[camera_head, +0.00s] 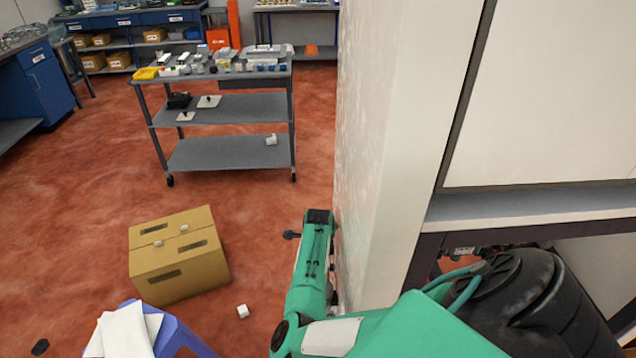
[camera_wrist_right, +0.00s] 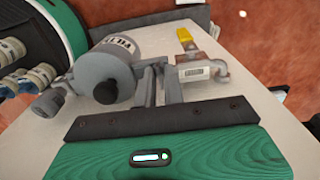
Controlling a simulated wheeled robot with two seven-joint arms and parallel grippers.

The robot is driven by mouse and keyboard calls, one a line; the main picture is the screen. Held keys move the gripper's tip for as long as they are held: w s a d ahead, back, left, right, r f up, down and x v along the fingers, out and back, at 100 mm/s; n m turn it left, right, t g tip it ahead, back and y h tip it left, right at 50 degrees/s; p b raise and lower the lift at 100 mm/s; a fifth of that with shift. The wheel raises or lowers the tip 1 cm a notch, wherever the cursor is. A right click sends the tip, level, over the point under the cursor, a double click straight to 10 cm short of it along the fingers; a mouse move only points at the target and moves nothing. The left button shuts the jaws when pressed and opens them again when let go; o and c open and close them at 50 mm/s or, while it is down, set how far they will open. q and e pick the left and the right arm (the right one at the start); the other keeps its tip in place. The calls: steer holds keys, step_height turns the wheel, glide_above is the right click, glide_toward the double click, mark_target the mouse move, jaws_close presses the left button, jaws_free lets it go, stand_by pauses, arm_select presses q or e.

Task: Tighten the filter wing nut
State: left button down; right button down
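In the right wrist view, a grey filter housing (camera_wrist_right: 118,48) with a partly readable label stands on a pale surface. A round black knob (camera_wrist_right: 107,91) is on its near end, and a grey fitting (camera_wrist_right: 47,101) sticks out to the left. I cannot clearly make out the wing nut. My right gripper (camera_wrist_right: 155,68) has its two grey fingers close together near the picture's middle, just right of the knob. I cannot tell whether they touch each other or anything.
A grey pipe fitting (camera_wrist_right: 198,68) with a yellow valve handle (camera_wrist_right: 186,36) stands right of the filter. In the head view a white cabinet panel (camera_head: 385,130) borders my arm. A cardboard box (camera_head: 180,262), a grey cart (camera_head: 225,110) and a black tank (camera_head: 545,300) stand around.

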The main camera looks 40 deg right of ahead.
steer(key=shift+m, duration=1.7)
steer(key=shift+m, duration=1.8)
steer(key=shift+f+m, duration=0.15)
steer(key=shift+m, duration=1.55)
